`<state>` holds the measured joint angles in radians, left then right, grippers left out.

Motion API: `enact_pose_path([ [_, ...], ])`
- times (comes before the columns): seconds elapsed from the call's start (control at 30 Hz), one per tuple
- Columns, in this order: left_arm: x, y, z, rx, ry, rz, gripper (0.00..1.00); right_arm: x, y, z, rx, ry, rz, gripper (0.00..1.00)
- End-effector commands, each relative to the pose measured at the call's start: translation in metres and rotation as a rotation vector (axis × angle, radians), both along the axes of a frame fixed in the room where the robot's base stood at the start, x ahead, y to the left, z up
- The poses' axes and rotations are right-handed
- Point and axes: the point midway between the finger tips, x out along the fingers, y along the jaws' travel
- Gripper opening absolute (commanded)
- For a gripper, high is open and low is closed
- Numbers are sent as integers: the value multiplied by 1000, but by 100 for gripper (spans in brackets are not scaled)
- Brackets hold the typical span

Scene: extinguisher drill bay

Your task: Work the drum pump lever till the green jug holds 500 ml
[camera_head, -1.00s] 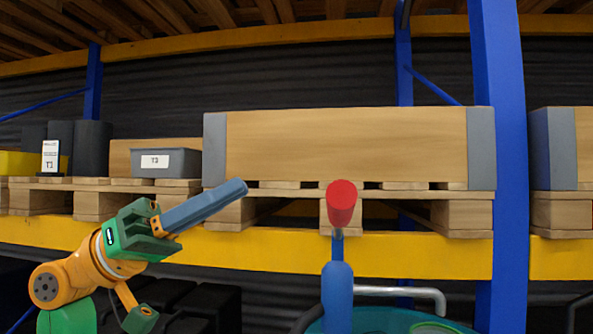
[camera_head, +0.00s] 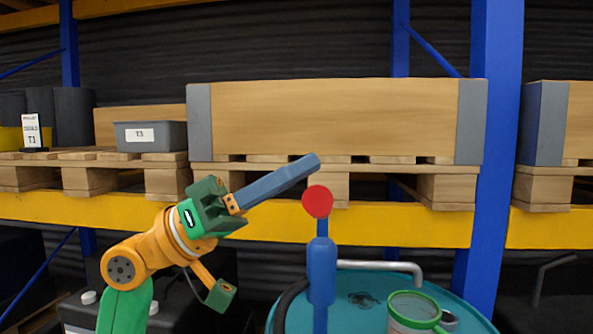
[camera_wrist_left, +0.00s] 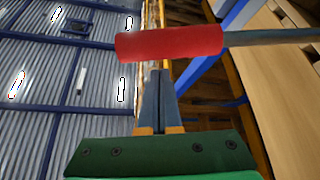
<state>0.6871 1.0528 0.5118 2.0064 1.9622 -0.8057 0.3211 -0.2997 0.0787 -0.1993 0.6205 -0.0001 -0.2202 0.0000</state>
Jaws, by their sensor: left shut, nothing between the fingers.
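The pump's blue body (camera_head: 321,272) rises at the teal drum (camera_head: 358,290), with its lever's red grip (camera_head: 317,201) seen end-on in the head view. In the left wrist view the red grip (camera_wrist_left: 168,42) lies across just beyond my fingertips, with the lever rod (camera_wrist_left: 265,37) running right. My left gripper (camera_head: 313,163) is shut and empty, its tips just above the grip in the head picture; it also shows in the wrist view (camera_wrist_left: 157,74). I cannot tell whether they touch. The green-rimmed jug (camera_head: 408,322) stands at lower right, partly cut off; its level is unreadable. My right gripper is out of view.
A grey outlet pipe (camera_head: 385,266) bends over the drum near the jug. Behind are a yellow rack beam (camera_head: 400,223), a blue upright (camera_head: 495,130), a long wooden crate (camera_head: 335,120) and a grey bin (camera_head: 150,136) on pallets. A dark hose (camera_head: 285,305) runs beside the pump.

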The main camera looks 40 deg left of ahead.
Motion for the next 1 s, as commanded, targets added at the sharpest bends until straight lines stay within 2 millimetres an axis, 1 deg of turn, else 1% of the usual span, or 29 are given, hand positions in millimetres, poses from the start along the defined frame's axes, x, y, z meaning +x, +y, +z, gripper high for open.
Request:
enact_pose_path([
  [0.03,0,-2,-8,0,2,-1,0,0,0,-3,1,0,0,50],
  [0.13,-2,-5,-14,-1,1,0,0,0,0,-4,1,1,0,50],
  [0.5,-3,-5,-16,1,0,1,0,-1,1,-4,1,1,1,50],
  [0.63,-5,-6,-22,7,-11,0,0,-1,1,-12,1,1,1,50],
  [0.77,-9,-8,-39,29,-50,0,0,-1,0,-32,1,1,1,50],
  [0.87,-13,-11,-58,60,-100,0,0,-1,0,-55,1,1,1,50],
  [1.0,-20,-15,-89,116,-190,-1,0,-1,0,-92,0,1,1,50],
])
